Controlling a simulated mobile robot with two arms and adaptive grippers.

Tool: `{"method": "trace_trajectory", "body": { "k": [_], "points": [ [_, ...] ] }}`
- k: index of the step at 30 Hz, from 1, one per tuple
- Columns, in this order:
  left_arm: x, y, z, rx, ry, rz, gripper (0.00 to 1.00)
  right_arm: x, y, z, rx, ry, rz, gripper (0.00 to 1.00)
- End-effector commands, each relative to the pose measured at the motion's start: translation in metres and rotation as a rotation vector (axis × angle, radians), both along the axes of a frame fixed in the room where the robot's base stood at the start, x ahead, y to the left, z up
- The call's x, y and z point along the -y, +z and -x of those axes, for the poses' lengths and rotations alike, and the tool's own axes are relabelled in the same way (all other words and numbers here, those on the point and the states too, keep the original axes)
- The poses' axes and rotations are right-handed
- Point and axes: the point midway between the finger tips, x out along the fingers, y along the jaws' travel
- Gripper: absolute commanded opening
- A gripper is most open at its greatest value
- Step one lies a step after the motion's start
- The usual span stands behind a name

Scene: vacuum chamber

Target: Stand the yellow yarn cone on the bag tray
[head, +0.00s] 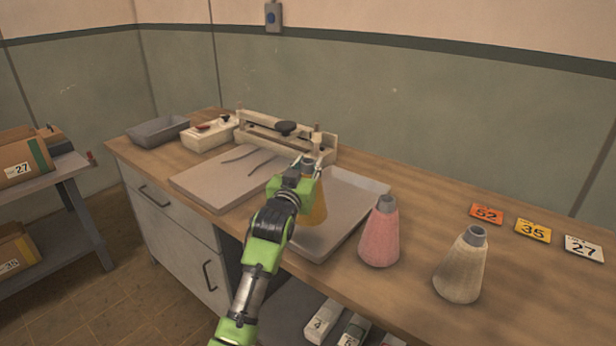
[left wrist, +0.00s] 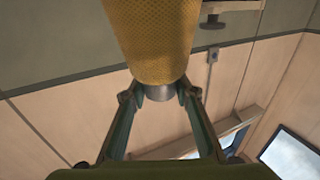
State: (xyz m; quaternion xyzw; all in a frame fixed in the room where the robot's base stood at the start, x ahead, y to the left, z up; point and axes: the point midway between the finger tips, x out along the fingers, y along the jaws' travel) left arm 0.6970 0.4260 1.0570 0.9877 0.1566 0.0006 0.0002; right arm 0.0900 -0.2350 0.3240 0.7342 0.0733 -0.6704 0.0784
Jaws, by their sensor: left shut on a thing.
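The yellow yarn cone (head: 318,208) is upright in the head view, partly hidden behind my left gripper (head: 309,166). My left gripper is shut on the grey tube at the cone's narrow top. In the left wrist view, the yellow cone (left wrist: 152,40) shows with its grey tube end between the two fingers of my left gripper (left wrist: 160,93). A shallow grey tray with a rim (head: 362,190), likely the bag tray, lies on the bench behind and around the cone. The cone is in front of its left part; I cannot tell whether its base touches. My right gripper is not in view.
A pink cone (head: 380,236) stands just right of the tray, and a cream cone (head: 462,268) farther right. A bag sealer (head: 265,130) stands behind, with a flat grey board (head: 215,184) at left. Number cards, including an orange one (head: 486,214), lie at right.

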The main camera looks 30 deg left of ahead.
Motion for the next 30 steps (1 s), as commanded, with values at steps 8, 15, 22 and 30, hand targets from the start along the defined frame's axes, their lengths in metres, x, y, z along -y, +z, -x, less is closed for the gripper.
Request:
{"method": "trace_trajectory", "body": {
  "k": [8,15,22,30],
  "points": [
    [-0.003,-0.031,-0.004,0.0,0.0,0.0,0.0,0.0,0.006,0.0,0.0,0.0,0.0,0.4],
    [-0.003,-0.034,-0.004,0.005,0.0,-0.002,0.0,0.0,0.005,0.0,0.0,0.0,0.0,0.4],
    [-0.003,-0.04,-0.004,-0.001,0.0,0.0,0.35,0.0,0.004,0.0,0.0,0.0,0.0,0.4],
    [-0.003,-0.04,-0.004,-0.001,0.0,0.0,0.44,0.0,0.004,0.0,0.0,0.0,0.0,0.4]
  ]
}}
